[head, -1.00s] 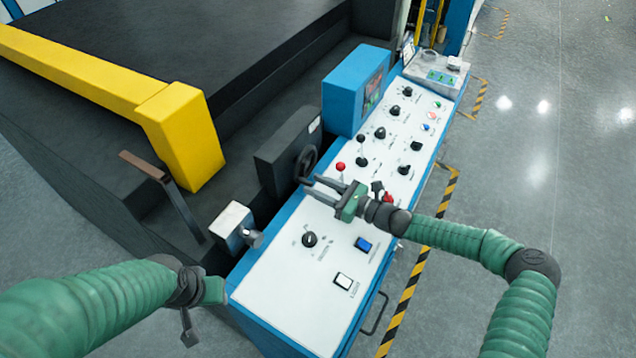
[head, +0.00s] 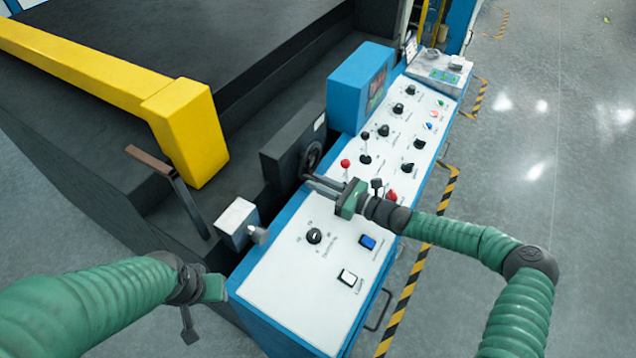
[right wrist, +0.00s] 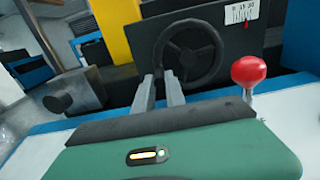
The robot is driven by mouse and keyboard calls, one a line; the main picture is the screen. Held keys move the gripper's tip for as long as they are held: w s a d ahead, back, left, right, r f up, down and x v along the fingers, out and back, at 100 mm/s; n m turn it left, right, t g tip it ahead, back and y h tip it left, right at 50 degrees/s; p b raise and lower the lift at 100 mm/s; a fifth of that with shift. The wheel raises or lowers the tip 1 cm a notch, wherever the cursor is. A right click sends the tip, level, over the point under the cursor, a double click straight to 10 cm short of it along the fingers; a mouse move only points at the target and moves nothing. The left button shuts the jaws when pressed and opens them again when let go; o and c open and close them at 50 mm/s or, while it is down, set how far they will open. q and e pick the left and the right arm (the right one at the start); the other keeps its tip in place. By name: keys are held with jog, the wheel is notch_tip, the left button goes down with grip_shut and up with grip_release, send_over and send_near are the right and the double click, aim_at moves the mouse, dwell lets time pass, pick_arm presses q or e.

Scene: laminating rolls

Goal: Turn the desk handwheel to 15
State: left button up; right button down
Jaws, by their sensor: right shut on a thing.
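The dark handwheel (head: 311,160) stands upright on the face of a black box (head: 285,156) at the back edge of the desk. In the right wrist view the handwheel (right wrist: 190,52) shows its rim and spokes. A white label (right wrist: 242,13) with a small red pointer is on the box above right; its digits are too small to read surely. My right gripper (head: 312,182) is shut on the handwheel's lower rim; in the right wrist view its fingers (right wrist: 160,90) reach the rim's lower left. My left gripper (head: 215,288) is at the lower left, away from the wheel, its fingers unclear.
The white control desk (head: 290,270) carries several knobs and buttons. A red ball lever (right wrist: 248,72) stands close right of my right gripper. A grey block with a knob (head: 236,222) stands at the desk's left edge.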

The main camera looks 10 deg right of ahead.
jog(key=n, duration=0.1)
jog(key=f+n+b, duration=0.2)
jog(key=shift+w+d, duration=0.25)
jog(key=shift+w+d+f+n+b, duration=0.15)
jog(key=shift+w+f+n+b, duration=0.1)
jog(key=shift+n+b, duration=0.55)
jog(key=shift+w+d+f+n+b, duration=0.1)
jog(key=shift+w+f+n+b, duration=0.1)
jog(key=shift+n+b, duration=0.6)
jog(key=shift+n, duration=0.3)
jog(key=c, duration=1.4)
grip_release()
jog(key=shift+s, duration=0.1)
jog(key=b+v, duration=0.2)
jog(key=v, duration=1.4)
jog(key=shift+d, duration=0.3)
jog(key=shift+s+d, duration=0.15)
jog(key=shift+s, duration=0.05)
